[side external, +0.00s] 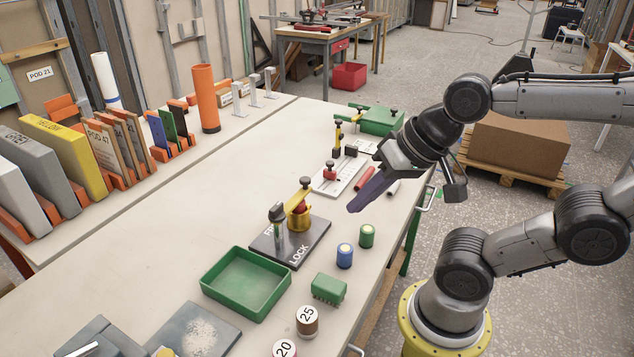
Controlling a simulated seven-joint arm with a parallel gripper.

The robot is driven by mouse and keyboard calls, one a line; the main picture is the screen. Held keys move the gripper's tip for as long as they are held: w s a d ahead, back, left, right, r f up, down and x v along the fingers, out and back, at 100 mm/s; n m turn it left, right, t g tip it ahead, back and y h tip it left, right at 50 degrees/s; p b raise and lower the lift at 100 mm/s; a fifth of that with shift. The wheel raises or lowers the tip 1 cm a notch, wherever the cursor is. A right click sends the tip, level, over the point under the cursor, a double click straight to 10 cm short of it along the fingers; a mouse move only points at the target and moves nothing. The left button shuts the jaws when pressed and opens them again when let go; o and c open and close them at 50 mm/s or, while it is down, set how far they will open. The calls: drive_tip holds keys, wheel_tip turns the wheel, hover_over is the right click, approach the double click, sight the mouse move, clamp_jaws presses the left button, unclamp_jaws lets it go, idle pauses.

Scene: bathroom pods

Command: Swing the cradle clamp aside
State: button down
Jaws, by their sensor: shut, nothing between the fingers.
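A dark base plate (262,246) lies on the bench, lettered LOCK on its near right side and partly covered lettering starting with F on its left. On it stands a yellow cradle (299,219) with a small red part showing inside. A brass-coloured clamp arm (298,196) with a dark knob on top lies across the cradle. A post with a dark greenish knob (277,213) stands at the plate's left. My gripper (353,208) is shut and empty, its purple fingers pointing down-left, to the right of the cradle and apart from it.
Blue (344,255) and green (366,236) cylinders stand right of the plate. A green tray (246,284) is in front. A white rail fixture (343,175) and red cylinder (365,177) lie behind. The bench left of the plate is clear.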

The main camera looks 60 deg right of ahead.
drive_tip(key=w+d+m+t, duration=0.1)
drive_tip(key=w+d+m, duration=0.15)
drive_tip(key=m, duration=0.85)
drive_tip(key=w+d+m+t, duration=0.1)
drive_tip(key=w+m, duration=0.2)
drive_tip(key=m, duration=0.9)
drive_tip(key=s+d+f+m+h, duration=0.1)
drive_tip(key=d+f+m+h, duration=0.2)
drive_tip(key=d+m, duration=0.5)
drive_tip(key=shift+d+m, duration=0.3)
drive_tip(key=shift+m, duration=0.3)
drive_tip(key=shift+w+f, duration=0.1)
drive_tip(key=shift+f, duration=0.05)
